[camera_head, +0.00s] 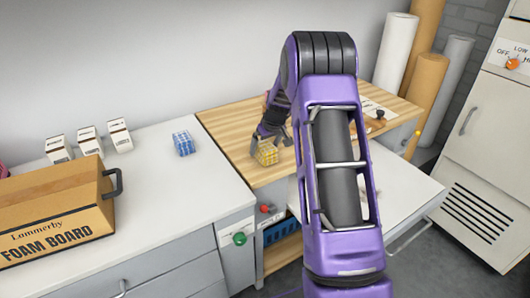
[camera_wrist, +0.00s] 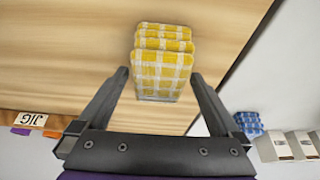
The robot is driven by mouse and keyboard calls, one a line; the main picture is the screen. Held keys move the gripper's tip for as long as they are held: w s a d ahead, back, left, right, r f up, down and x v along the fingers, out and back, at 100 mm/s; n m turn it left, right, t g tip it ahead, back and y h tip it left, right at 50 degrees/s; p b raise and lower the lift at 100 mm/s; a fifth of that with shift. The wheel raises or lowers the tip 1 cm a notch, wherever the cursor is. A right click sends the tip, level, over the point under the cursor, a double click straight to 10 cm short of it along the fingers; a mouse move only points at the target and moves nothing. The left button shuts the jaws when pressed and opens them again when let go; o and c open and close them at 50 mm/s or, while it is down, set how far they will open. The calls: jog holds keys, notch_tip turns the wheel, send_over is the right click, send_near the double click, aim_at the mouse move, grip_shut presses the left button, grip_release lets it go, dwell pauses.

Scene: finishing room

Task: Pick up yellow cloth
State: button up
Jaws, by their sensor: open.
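The yellow cloth (camera_head: 267,154) is a folded, yellow-and-white checked stack on the wooden worktop. In the wrist view the yellow cloth (camera_wrist: 163,62) lies straight ahead, its near end between or just beyond my fingertips. My gripper (camera_wrist: 159,76) is open, with one dark finger on each side of the cloth and a gap visible on both sides. In the head view my gripper (camera_head: 270,138) is at the cloth, partly hidden behind my purple arm. I cannot tell whether either finger touches the cloth.
A blue checked stack (camera_head: 183,143) and several small white cartons (camera_head: 88,141) stand on the white counter. A foam board box (camera_head: 55,215) is at the left. The wooden worktop (camera_head: 228,122) has bare room left of the cloth. Tall rolls (camera_head: 395,50) stand behind.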

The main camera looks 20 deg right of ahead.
aim_at(265, 145)
jog(key=shift+f+b, duration=0.25)
jog(key=shift+b, duration=0.05)
dwell(0.5)
jog(key=c, duration=1.3)
jog(key=shift+r+p, duration=0.55)
jog(key=shift+p, duration=0.05)
notch_tip(265, 145, up, 10)
jog(key=shift+f, duration=0.25)
